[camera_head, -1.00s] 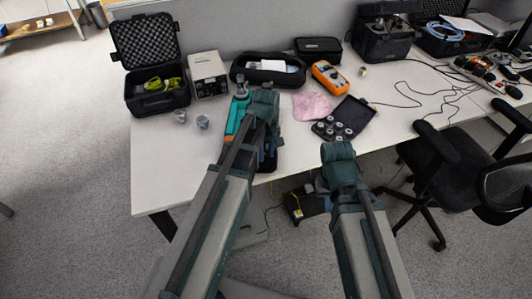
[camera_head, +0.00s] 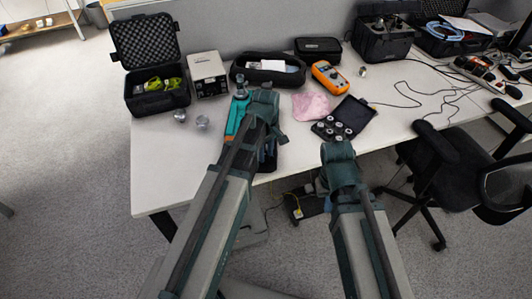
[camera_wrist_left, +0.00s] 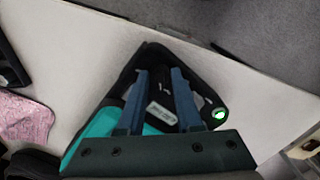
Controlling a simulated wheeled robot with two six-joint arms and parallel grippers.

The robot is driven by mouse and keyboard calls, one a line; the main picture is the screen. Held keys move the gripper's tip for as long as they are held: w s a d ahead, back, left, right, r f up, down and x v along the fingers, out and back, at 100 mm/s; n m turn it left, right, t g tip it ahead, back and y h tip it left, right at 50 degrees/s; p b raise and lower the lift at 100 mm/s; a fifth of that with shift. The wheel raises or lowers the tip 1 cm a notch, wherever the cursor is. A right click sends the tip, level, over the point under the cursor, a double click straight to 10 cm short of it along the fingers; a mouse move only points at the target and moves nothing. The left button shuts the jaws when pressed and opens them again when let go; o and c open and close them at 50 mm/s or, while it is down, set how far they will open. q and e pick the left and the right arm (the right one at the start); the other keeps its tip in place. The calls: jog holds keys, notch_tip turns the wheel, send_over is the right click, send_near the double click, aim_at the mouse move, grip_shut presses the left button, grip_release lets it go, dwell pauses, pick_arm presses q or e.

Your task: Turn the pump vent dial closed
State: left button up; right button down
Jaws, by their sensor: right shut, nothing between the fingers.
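The pump (camera_head: 234,121) is a teal and black unit near the front left of the table, partly hidden by my left arm. A grey metal fitting (camera_head: 240,82) stands at its far end. In the left wrist view the pump's black end (camera_wrist_left: 151,58) carries a pale label and a lit green spot (camera_wrist_left: 219,114). I cannot make out the vent dial clearly. My left gripper (camera_wrist_left: 160,72) is over the black end, its two blue fingers apart with the label between them. I cannot tell if they touch it. My right gripper (camera_head: 322,186) is shut and empty at the table's front edge, mostly hidden by its wrist.
Two small metal pieces (camera_head: 202,122) lie left of the pump. Behind are an open black case (camera_head: 157,103), a beige instrument box (camera_head: 207,73) and a black pouch (camera_head: 250,75). An orange multimeter (camera_head: 328,76), a pink cloth (camera_head: 311,106) and a small open case (camera_head: 357,113) lie to the right.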

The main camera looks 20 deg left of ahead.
aim_at(266, 155)
pick_arm(q)
jog(key=o, duration=0.4)
jog(key=shift+r, duration=0.1)
notch_tip(266, 155, up, 14)
jog(key=p, duration=1.3)
jog(key=shift+p, duration=0.4)
jog(key=shift+f, duration=0.2)
jog(key=s+d+m, duration=0.3)
jog(key=s+m, duration=0.1)
jog(key=m, duration=0.1)
jog(key=s+d+m, duration=0.4)
jog(key=s+m, duration=0.1)
jog(key=s+d+m+y, duration=0.1)
jog(key=s+d+m, duration=0.2)
jog(key=s+m, duration=0.2)
jog(key=shift+s+d+r, duration=0.1)
jog(key=shift+s+d, duration=0.1)
jog(key=shift+d, duration=0.15)
